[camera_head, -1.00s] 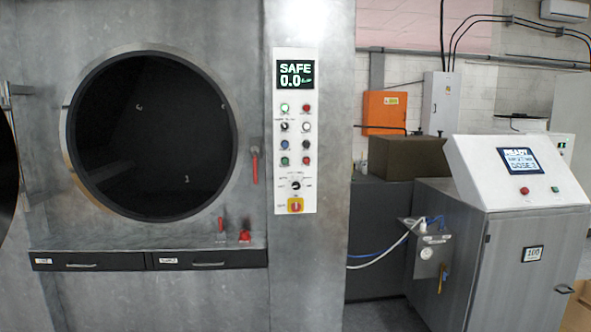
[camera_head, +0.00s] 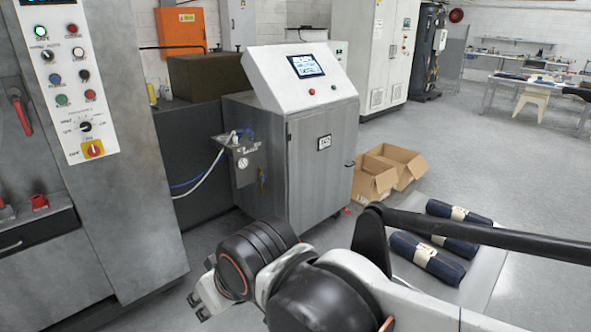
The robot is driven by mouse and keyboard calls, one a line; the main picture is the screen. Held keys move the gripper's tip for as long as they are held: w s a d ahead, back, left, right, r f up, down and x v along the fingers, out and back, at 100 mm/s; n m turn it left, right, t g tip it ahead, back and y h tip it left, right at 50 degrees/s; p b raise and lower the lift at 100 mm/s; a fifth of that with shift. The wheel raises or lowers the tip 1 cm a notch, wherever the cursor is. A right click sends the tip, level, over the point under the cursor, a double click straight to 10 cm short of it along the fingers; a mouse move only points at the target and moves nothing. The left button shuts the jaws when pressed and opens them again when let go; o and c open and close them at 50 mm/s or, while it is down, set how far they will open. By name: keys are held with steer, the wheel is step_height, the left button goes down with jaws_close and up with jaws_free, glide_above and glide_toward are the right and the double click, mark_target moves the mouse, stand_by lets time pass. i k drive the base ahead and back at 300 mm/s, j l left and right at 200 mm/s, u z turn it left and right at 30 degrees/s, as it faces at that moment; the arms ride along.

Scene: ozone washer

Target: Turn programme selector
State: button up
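The programme selector (camera_head: 85,127) is a small black rotary knob with a white pointer and printed marks around it. It sits low on the white control panel (camera_head: 105,133) at the left of the view. A red-on-yellow rotary switch (camera_head: 92,149) is just below it, and rows of coloured buttons are above. My gripper (camera_head: 196,305) shows only in part at the bottom, below and to the right of the panel and clear of it. My own wrist hides much of it, so its opening cannot be made out. Nothing touches the selector.
A red lever (camera_head: 21,113) and a red knob (camera_head: 39,202) stick out left of the panel. A grey cabinet with a sloped white console (camera_head: 300,80) stands right of the washer. Cardboard boxes (camera_head: 375,177) and rolled dark fabric (camera_head: 428,257) lie further right. Open floor is beyond.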

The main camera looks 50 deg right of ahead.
mark_target(85, 127)
steer(key=z, duration=2.55)
steer(key=k+j, duration=0.1)
steer(key=j, duration=0.45)
steer(key=k+j, duration=0.15)
steer(key=j, duration=0.4)
steer(key=k+j+u, duration=0.1)
steer(key=j, duration=0.5)
steer(key=k+j, duration=0.1)
steer(key=j, duration=0.45)
steer(key=k+j, duration=0.1)
steer(key=j, duration=0.45)
